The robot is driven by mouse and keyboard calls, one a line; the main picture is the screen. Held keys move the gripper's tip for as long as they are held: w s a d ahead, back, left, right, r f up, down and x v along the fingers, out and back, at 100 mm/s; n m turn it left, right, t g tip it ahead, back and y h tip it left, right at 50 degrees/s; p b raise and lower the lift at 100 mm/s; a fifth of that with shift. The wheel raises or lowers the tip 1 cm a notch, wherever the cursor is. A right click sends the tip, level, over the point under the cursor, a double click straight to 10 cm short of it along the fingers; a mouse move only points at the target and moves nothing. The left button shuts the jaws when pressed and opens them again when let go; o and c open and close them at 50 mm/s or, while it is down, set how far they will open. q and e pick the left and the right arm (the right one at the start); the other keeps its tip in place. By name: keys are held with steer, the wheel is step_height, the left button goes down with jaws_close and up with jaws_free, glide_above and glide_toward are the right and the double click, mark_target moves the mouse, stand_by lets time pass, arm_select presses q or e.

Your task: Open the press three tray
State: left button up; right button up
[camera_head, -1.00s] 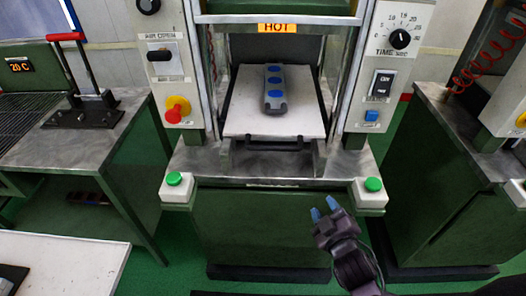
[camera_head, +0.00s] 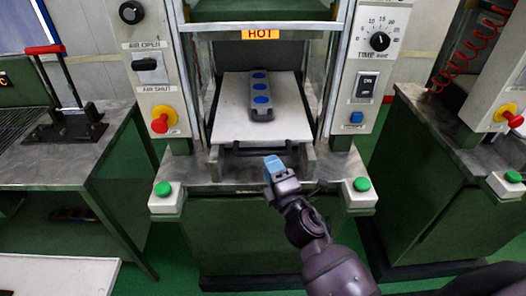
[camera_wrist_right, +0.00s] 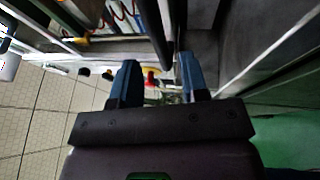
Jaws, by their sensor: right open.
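The press tray (camera_head: 228,124) is a pale flat plate inside the middle press, below the orange HOT label. A dark handle bar (camera_head: 242,152) runs across its front edge. A grey mould with blue ovals (camera_head: 261,96) lies on the tray. My right gripper (camera_head: 272,163) has blue fingertips at the right part of the handle, close in front of it. In the right wrist view its two fingers (camera_wrist_right: 157,75) are apart, with a dark bar (camera_wrist_right: 168,28) ahead between them. I cannot tell whether they touch the handle. My left gripper is not in view.
Green buttons stand at the press's left (camera_head: 164,190) and right (camera_head: 361,185) front corners. Its control panels (camera_head: 158,70) flank the opening. A metal table with a red-handled clamp (camera_head: 62,110) is at left. Another press (camera_head: 440,170) is at right.

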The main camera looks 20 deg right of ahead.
mark_target(263, 153)
steer(key=shift+x, duration=2.7)
jaws_close()
